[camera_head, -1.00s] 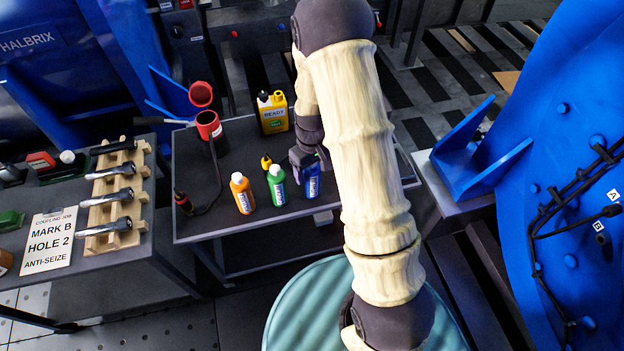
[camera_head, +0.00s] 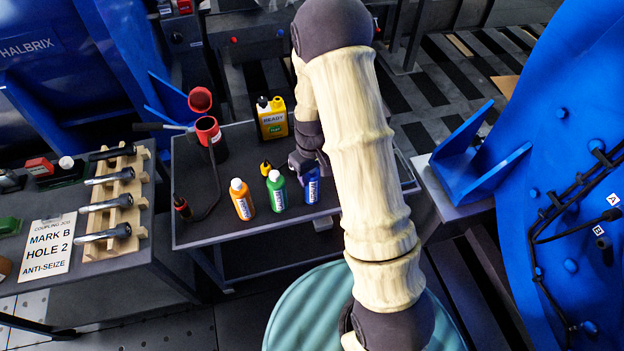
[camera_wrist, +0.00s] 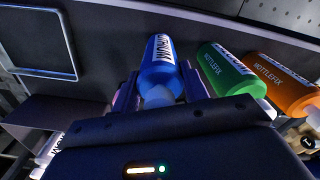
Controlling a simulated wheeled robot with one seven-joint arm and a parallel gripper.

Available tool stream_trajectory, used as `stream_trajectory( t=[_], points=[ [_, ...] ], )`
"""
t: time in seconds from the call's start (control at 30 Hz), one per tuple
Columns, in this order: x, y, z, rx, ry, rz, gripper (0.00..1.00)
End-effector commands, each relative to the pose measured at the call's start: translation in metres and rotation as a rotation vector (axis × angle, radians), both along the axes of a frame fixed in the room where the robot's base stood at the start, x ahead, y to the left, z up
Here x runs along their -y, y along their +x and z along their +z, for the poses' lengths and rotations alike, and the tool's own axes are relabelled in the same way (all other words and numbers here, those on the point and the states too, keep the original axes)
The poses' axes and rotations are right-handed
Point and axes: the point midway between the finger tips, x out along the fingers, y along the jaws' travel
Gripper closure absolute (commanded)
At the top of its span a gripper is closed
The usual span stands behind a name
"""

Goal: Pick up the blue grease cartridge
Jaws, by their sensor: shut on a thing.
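The blue grease cartridge (camera_head: 312,186) stands at the right end of a row of bottles on the dark grey table (camera_head: 230,170) in the head view. In the wrist view the blue cartridge (camera_wrist: 160,68) is between my two fingers, with its pale cap toward the palm. My gripper (camera_wrist: 158,90) is shut on it. In the head view my gripper (camera_head: 304,166) comes down on the cartridge from above, and my arm covers the area to its right. I cannot tell whether the cartridge touches the table.
A green bottle (camera_head: 277,192) stands close left of the cartridge, with an orange bottle (camera_head: 242,200) beyond it. A yellow jug (camera_head: 271,118) and a red-rimmed dark cup (camera_head: 210,136) stand behind. A wooden rack (camera_head: 118,205) holds several metal tools at left.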

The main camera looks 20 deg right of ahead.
Motion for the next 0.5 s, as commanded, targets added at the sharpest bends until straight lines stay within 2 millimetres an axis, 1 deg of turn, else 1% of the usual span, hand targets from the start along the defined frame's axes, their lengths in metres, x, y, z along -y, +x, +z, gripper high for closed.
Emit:
stream_trajectory(
  t=[0.17,0.27,0.5],
  points=[
    [0.0,0.001,0.012,0.002,0.0,0.0,1.0],
    [0.0,0.001,0.028,0.004,0.001,0.0,1.0],
    [0.0,0.001,0.075,0.005,0.0,0.0,1.0]
  ],
)
